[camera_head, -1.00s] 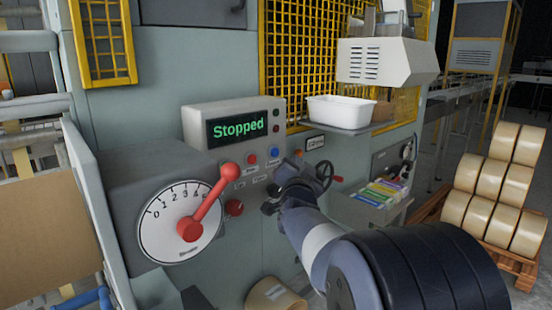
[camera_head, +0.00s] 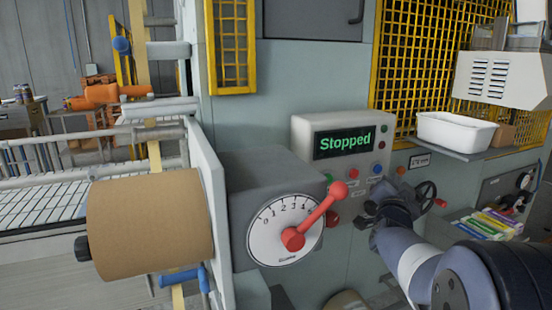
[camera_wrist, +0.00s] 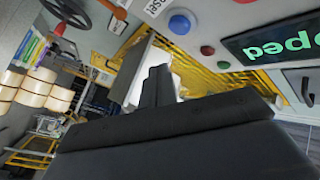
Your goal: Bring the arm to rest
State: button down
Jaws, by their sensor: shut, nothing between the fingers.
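My arm reaches in from the lower right of the head view. My gripper (camera_head: 375,212) is in front of the machine's control panel, just below its row of buttons. It looks small and dark there, and it holds nothing. In the wrist view the dark fingers (camera_wrist: 158,88) are together, pointing up the picture. The control panel's display (camera_head: 344,142) reads "Stopped". A large dial (camera_head: 285,232) with a red lever (camera_head: 319,210) stands left of my gripper, its lever pointing up and right. The exact gap between my gripper and the panel cannot be told.
A handwheel (camera_head: 426,196) is close to the right of my gripper. A white bin (camera_head: 456,132) sits on a shelf above right. Colored packs (camera_head: 489,224) lie on a lower shelf. A brown roll (camera_head: 150,225) and conveyor are at left. Yellow mesh guarding (camera_head: 425,45) stands behind.

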jog(key=shift+r+p, duration=0.2)
jog(key=shift+p, duration=0.6)
jog(key=shift+s+d+f+b, duration=0.1)
jog(key=shift+s+d+b, duration=0.2)
jog(key=shift+s+b, duration=0.55)
jog(key=shift+s+d+f+b, duration=0.1)
jog(key=shift+s+d+b, duration=0.25)
jog(key=shift+s+b, duration=0.5)
jog(key=shift+s+d+f+b, duration=0.1)
jog(key=shift+s+d+b, duration=0.2)
jog(key=shift+s+b, duration=0.55)
jog(key=shift+r, duration=0.1)
